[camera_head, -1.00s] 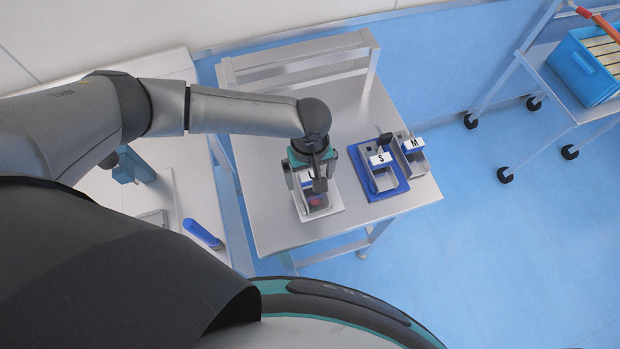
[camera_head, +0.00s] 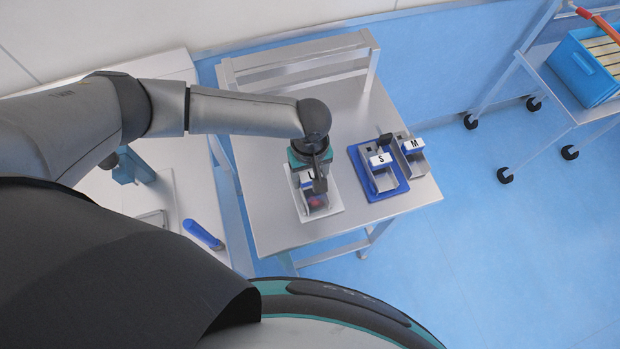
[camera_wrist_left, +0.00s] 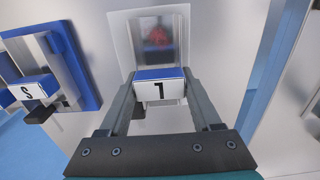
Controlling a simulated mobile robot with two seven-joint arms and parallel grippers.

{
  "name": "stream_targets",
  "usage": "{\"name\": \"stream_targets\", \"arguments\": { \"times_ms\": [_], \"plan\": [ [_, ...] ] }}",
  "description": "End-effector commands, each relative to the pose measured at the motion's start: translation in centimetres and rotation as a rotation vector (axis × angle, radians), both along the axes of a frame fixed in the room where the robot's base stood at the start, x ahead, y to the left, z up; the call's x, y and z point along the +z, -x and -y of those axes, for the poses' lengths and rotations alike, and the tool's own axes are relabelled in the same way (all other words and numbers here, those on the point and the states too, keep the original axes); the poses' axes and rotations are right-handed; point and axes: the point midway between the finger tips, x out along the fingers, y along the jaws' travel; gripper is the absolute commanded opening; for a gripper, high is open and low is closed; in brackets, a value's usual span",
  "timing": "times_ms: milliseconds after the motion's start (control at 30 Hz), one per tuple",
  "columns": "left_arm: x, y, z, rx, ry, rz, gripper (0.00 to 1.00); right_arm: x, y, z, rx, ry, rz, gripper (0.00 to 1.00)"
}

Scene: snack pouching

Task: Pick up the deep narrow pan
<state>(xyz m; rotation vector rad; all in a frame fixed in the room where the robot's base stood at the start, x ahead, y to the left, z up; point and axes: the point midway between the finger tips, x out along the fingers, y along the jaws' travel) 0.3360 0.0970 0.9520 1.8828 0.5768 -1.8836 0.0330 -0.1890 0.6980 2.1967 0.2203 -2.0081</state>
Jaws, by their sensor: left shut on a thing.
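A narrow metal pan with a blue-topped label block, whose letter reads as an upside-down L in the left wrist view, stands below my left gripper (camera_head: 318,187). The pan (camera_wrist_left: 158,50) holds something red. In the left wrist view, the fingers (camera_wrist_left: 160,88) are shut on the label block from both sides. The pan is over a white mat (camera_head: 306,216); I cannot tell whether it touches it. The gripper hides much of the pan in the head view. Nearby are a pan marked S (camera_head: 382,179) and one marked M (camera_head: 413,162). My right gripper is out of view.
The S pan is on a blue tray (camera_head: 401,187), close to the right of the held pan. The metal table (camera_head: 265,215) is bare at its front left. A raised shelf (camera_head: 300,68) lines its back. A cart with a blue crate (camera_head: 583,72) stands far right.

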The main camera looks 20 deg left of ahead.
Motion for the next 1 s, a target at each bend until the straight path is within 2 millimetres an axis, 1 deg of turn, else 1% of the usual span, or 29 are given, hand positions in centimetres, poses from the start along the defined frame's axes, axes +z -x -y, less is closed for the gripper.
{"name": "stream_targets", "arguments": {
  "times_ms": [33, 67, 100, 400, 567, 667, 767, 867, 1000],
  "plan": [
    [0.0, 0.0, 0.0, 0.0, 0.0, 0.0, 0.04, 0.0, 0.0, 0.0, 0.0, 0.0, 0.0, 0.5],
    [0.0, 0.0, 0.0, 0.001, -0.001, -0.001, 0.01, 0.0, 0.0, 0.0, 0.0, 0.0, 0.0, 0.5],
    [0.0, 0.0, 0.0, 0.001, -0.001, -0.001, 0.0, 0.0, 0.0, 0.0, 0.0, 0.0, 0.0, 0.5],
    [0.1, -0.1, 0.0, 0.001, 0.0, 0.001, 0.0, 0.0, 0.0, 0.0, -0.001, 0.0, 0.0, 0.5],
    [0.9, -0.1, 0.0, 0.0, 0.002, 0.001, 0.0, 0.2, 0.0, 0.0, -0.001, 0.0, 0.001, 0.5],
    [1.9, -0.1, 0.0, 0.0, 0.002, 0.002, 0.0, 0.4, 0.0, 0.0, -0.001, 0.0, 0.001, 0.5],
    [3.3, -0.1, 0.0, 0.0, 0.003, 0.003, 0.0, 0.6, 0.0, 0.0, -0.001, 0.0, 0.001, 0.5],
    [5.2, -0.1, 0.0, 0.001, 0.002, 0.004, 0.0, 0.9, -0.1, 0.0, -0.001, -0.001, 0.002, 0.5],
    [8.5, -0.2, 0.0, 0.0, 0.004, 0.005, 0.0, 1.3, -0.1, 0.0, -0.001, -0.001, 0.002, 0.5]
  ]
}}
